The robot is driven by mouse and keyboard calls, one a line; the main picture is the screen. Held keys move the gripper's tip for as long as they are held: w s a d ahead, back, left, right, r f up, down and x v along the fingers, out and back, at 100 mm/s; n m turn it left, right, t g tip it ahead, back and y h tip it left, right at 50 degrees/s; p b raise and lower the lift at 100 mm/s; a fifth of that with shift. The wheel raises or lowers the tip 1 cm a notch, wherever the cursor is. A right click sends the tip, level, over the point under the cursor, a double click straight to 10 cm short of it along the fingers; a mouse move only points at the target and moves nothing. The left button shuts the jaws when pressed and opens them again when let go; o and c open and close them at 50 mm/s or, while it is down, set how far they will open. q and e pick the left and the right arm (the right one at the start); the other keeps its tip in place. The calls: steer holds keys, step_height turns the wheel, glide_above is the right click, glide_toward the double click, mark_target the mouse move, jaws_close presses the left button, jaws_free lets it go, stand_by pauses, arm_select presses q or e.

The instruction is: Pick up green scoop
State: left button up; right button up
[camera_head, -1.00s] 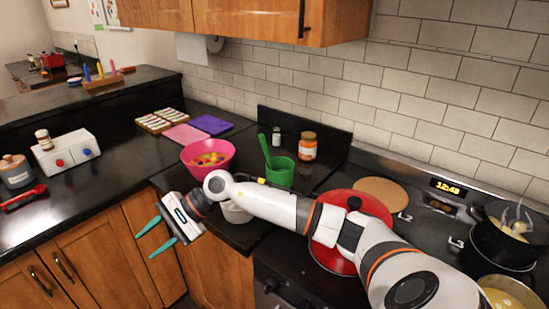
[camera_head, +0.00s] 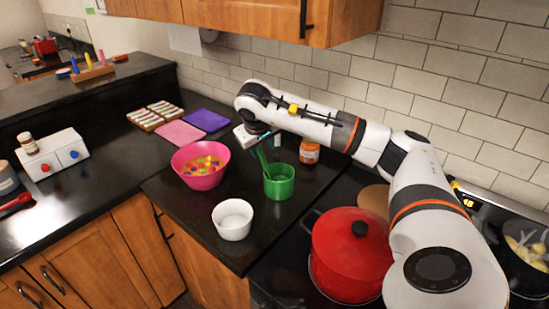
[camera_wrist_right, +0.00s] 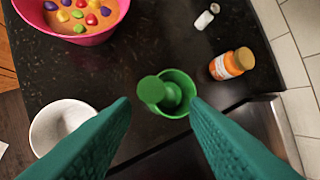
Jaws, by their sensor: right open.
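The green scoop (camera_head: 262,160) leans in a green cup (camera_head: 280,184) on the dark counter, its handle sticking up. In the right wrist view, the scoop's rounded end (camera_wrist_right: 152,90) shows near the middle, over the left side of the green cup (camera_wrist_right: 178,94). My right gripper (camera_head: 264,140) is above and just behind the cup, partly hidden by its own wrist. In the wrist view my right gripper's teal fingers (camera_wrist_right: 159,104) are spread wide and empty, with the scoop ahead between the tips. My left gripper is in no view.
A pink bowl of colourful pieces (camera_head: 201,165) and a white bowl (camera_head: 233,219) stand left of the cup. An orange-labelled jar (camera_head: 309,151) stands close behind right. A red pot (camera_head: 350,256) is on the stove at right. The tiled wall (camera_head: 420,95) is behind my arm.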

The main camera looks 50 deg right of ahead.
mark_target(260, 150)
steer(key=p+x, duration=0.1)
steer(key=x, duration=0.1)
steer(key=p+x, duration=0.1)
steer(key=x, duration=0.1)
steer(key=shift+w+a+f, duration=0.1)
steer(key=shift+w+f, duration=0.25)
steer(key=shift+w, duration=0.05)
steer(key=shift+w+f, duration=0.1)
steer(key=shift+f, duration=0.1)
steer(key=shift+c, duration=0.9)
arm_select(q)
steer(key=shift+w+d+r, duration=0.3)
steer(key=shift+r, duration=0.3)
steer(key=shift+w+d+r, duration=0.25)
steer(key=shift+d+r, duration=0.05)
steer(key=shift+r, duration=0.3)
arm_select(e)
jaws_close()
